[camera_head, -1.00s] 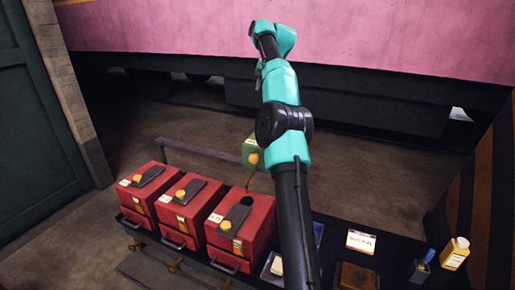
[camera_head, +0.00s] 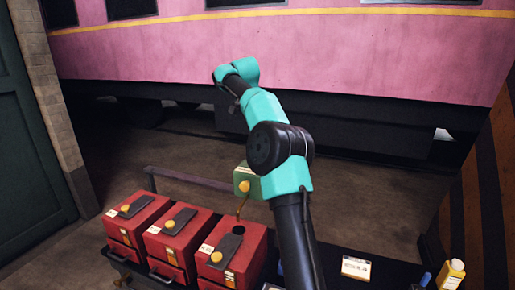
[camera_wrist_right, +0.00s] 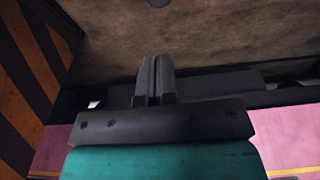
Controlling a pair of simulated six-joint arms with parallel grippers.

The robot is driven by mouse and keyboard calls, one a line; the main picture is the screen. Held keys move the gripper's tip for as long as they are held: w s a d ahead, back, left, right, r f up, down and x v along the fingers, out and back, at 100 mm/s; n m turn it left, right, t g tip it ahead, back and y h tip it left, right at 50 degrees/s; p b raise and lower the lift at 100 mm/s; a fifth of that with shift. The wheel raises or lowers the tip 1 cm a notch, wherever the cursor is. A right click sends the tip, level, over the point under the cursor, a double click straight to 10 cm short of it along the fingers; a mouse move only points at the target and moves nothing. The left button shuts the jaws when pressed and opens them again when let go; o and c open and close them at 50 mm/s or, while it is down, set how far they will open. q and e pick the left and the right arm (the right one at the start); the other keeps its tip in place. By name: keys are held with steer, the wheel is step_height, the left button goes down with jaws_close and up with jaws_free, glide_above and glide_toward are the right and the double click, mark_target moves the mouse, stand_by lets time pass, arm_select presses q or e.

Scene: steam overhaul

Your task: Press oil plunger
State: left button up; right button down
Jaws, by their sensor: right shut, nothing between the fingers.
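A small green can (camera_head: 248,182) with a yellow knob stands behind the third red box in the head view. A thin brass spout or rod runs down from it towards the dark round hole in that box's top. My right arm crosses the head view in front of the can's right side. Its fingertips are not clear there. In the right wrist view my right gripper (camera_wrist_right: 154,80) is shut and empty, with only bare floor and a dark beam beyond it. My left gripper is not in view. Which part is the oil plunger, I cannot tell for certain.
Three red boxes (camera_head: 179,236) with yellow knobs stand in a row on a black bench. A white label card (camera_head: 356,268) and a yellow bottle (camera_head: 452,273) are at the right. A pink railway carriage (camera_head: 300,60) fills the background, with open floor before it.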

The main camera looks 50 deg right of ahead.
steer(key=x, duration=0.8)
steer(key=a+x, duration=0.1)
steer(key=x, duration=0.4)
steer(key=shift+s+f, duration=0.2)
steer(key=shift+f, duration=0.4)
steer(key=shift+f, duration=1.5)
